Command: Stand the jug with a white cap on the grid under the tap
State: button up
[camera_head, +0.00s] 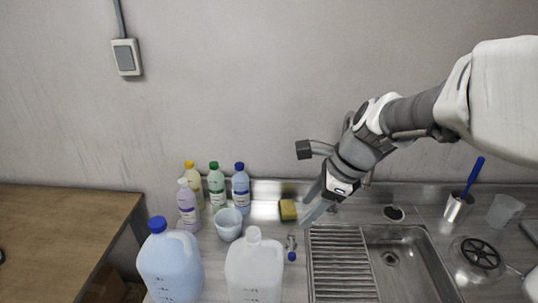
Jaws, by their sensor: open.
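A translucent white jug with a white cap (254,272) stands upright on the counter at the lower middle; its base is cut off by the frame. A ribbed metal drainboard (340,270) lies to its right, left of the sink basin; this may be the grid. I cannot make out a sink tap for certain; my arm covers part of the back of the sink. My gripper (315,207) is open, pointing down and left above the back edge of the drainboard, right of the yellow sponge. It is empty and apart from the jug.
A bluish jug with a blue cap (170,268) stands left of the white-capped jug. Behind them are a pale cup (229,224) and several bottles (215,190). A small blue-ended fitting (291,250) is close right of the jug. A yellow sponge (288,210) lies near the wall.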

jog(key=b, duration=0.1)
send_over(278, 243)
jog(key=s+d, duration=0.1)
jog(key=d, duration=0.1)
notch_tip(278, 243, down, 11)
jog(key=shift+s+a+r, duration=0.1)
jog(key=shift+s+r, duration=0.05)
jog(key=shift+b+x, duration=0.35)
jog(key=shift+x, duration=2.3)
grip_shut()
